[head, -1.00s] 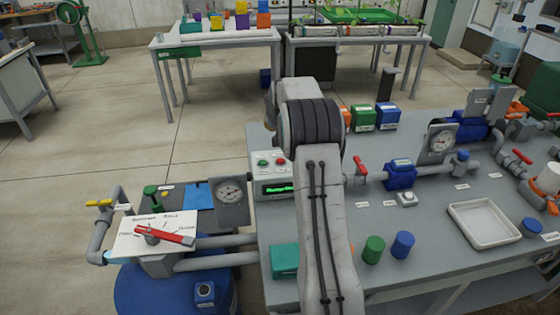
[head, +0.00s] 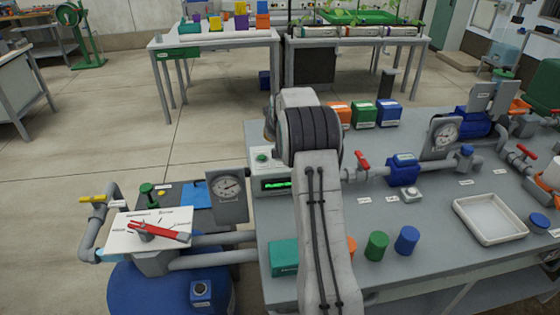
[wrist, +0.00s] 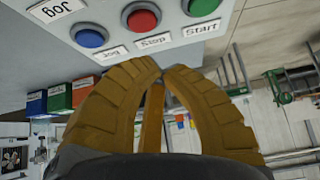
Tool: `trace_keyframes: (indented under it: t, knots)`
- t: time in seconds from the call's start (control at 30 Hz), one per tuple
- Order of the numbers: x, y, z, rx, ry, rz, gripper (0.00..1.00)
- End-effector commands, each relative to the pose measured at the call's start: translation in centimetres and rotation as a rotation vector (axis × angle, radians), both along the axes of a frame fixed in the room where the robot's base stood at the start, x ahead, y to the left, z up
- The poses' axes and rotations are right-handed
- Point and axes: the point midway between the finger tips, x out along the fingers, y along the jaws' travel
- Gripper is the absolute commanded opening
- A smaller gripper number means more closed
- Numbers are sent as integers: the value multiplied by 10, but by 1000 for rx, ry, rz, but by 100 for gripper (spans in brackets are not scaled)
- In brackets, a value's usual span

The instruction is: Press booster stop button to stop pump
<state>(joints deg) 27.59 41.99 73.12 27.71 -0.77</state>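The red stop button (wrist: 141,16) sits on a grey panel at the top of the wrist view, its label below it upside down. A green start button (wrist: 202,5) is to its right and a blue button (wrist: 90,34) to its left.
Green (head: 376,246) and blue (head: 407,240) cylinders and a white tray (head: 488,219) stand on the grey bench. Pipes and a gauge (head: 228,187) are left of the control box. Orange, green and blue boxes (head: 363,114) stand behind my arm.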

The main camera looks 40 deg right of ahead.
Motion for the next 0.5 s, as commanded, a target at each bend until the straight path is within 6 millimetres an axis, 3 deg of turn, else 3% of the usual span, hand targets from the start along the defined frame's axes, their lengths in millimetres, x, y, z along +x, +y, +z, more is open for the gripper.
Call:
trace_keyframes:
  t: [0.03,0.13,0.5]
  knots:
    - [0,0,-11,0,0,0,0]
    - [0,0,-18,0,-1,0,0]
    - [0,0,-23,0,-1,0,0]
